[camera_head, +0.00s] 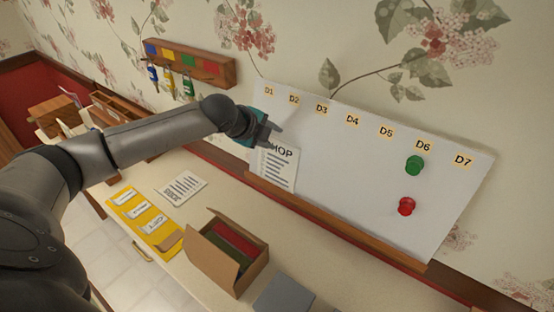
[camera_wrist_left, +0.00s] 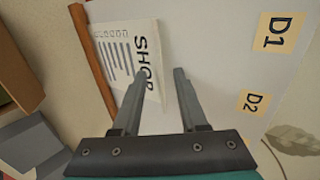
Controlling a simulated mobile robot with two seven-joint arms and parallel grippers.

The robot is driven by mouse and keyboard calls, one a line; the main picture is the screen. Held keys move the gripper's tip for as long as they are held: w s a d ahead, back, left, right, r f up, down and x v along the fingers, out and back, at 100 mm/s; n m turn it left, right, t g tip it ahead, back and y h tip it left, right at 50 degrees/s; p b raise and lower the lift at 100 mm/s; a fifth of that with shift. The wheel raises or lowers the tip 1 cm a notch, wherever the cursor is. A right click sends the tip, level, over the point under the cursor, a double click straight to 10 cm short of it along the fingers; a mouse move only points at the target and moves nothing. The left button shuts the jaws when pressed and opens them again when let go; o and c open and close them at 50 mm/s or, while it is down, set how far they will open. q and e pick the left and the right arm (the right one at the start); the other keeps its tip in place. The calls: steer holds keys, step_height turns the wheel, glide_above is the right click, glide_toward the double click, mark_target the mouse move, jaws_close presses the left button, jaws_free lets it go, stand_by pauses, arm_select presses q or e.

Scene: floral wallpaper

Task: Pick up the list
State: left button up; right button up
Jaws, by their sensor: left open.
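A white paper headed SHOP (camera_head: 275,170), with lines of print, stands against the white board (camera_head: 350,180) at its lower left, on the wooden ledge. It also shows in the left wrist view (camera_wrist_left: 125,58), where one finger overlaps its edge near the heading. My left gripper (camera_head: 270,140) is open at the top of this paper, in front of the board. Its fingers (camera_wrist_left: 166,76) hold nothing that I can make out; whether they touch the paper I cannot tell. Another printed sheet (camera_head: 181,187) lies flat on the table. My right gripper is not in view.
The board has labels D1 to D7, a green pin (camera_head: 414,166) and a red pin (camera_head: 406,206). Below are an open cardboard box (camera_head: 225,262), a yellow folder (camera_head: 146,222) and a grey block (camera_head: 283,296). A wooden key rack (camera_head: 188,62) hangs at upper left.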

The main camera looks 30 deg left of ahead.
arm_select(q)
jaws_close()
stand_by(0.3)
stand_by(1.1)
